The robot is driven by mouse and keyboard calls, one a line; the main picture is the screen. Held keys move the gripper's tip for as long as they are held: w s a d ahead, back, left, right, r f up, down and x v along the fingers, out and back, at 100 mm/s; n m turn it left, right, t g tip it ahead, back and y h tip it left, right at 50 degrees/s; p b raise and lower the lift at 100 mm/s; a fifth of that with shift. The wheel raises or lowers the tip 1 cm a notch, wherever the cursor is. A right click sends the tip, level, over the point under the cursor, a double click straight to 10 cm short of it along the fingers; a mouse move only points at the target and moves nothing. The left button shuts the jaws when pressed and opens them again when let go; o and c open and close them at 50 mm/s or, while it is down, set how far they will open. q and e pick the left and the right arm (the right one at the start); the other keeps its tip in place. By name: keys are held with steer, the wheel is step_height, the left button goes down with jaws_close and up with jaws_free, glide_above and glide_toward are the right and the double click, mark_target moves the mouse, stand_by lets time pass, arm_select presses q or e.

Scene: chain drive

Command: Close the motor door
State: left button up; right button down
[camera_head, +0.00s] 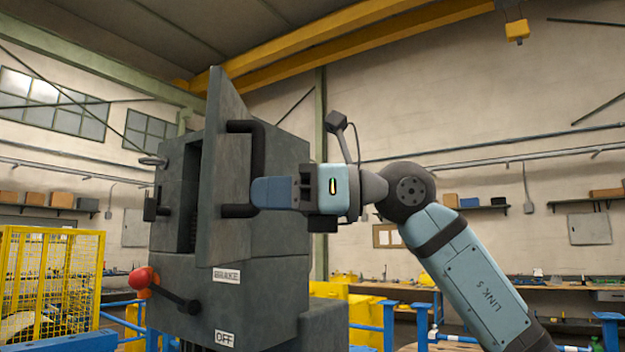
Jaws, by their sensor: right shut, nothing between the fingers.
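The motor door (221,168) is a tall grey panel on the front of the dark grey machine cabinet (280,180). It stands swung out, and a dark opening (190,195) shows to its left. A black bar handle (257,160) is fixed on the door's right-hand face. My right gripper (256,192) reaches in from the right with its fingers shut, at the lower part of the handle. Its blue fingertips overlap the handle in the picture; I cannot tell whether they touch it. My left gripper is out of view.
A lever with a red knob (141,279) juts from the cabinet's lower front, near BRAKE and OFF labels. A smaller black handle (151,208) is left of the opening. A yellow cage (50,285) and blue railings (390,325) stand around.

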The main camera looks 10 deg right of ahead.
mark_target(215, 194)
steer(key=shift+p+x, duration=0.7)
steer(key=shift+x, duration=1.65)
